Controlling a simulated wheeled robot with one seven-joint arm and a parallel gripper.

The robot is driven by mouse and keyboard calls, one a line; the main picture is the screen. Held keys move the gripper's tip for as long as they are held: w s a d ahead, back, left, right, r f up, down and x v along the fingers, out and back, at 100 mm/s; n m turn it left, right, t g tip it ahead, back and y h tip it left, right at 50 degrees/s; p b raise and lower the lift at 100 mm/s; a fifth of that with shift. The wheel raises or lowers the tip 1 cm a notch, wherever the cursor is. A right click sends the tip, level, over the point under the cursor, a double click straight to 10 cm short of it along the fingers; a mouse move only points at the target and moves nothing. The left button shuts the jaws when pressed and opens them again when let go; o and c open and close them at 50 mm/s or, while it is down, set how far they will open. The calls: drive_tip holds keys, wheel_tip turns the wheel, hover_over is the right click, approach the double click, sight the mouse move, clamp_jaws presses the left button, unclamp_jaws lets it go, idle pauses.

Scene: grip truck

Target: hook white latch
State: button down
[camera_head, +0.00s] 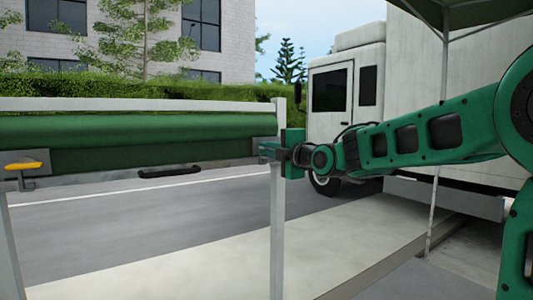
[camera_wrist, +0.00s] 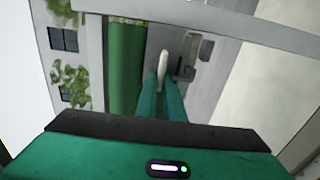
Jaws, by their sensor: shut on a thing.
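My gripper (camera_head: 265,149) is at the right end of the rolled green cover, beside the white upright post. In the wrist view the white latch (camera_wrist: 164,62) stands up between the two teal fingertips (camera_wrist: 162,84), which are shut on it. A grey metal bracket (camera_wrist: 190,55) is just right of the latch in that view. In the head view I cannot make out the white latch, as my gripper and the bar end cover that spot.
The green cover (camera_head: 130,127) runs along a grey rail with a yellow latch (camera_head: 24,166) at its left end and a black handle (camera_head: 170,171) below. A white post (camera_head: 277,230) stands at my gripper. A white truck (camera_head: 345,90) is parked behind my arm.

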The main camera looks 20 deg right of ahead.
drive_tip(key=shift+a+f, duration=0.1)
drive_tip(key=shift+f, duration=0.25)
drive_tip(key=c, duration=1.9)
unclamp_jaws()
drive_tip(key=shift+o, duration=0.2)
drive_tip(key=shift+r, duration=0.15)
drive_tip(key=v, duration=1)
drive_tip(key=shift+s+d, duration=0.2)
drive_tip(key=shift+s, duration=0.15)
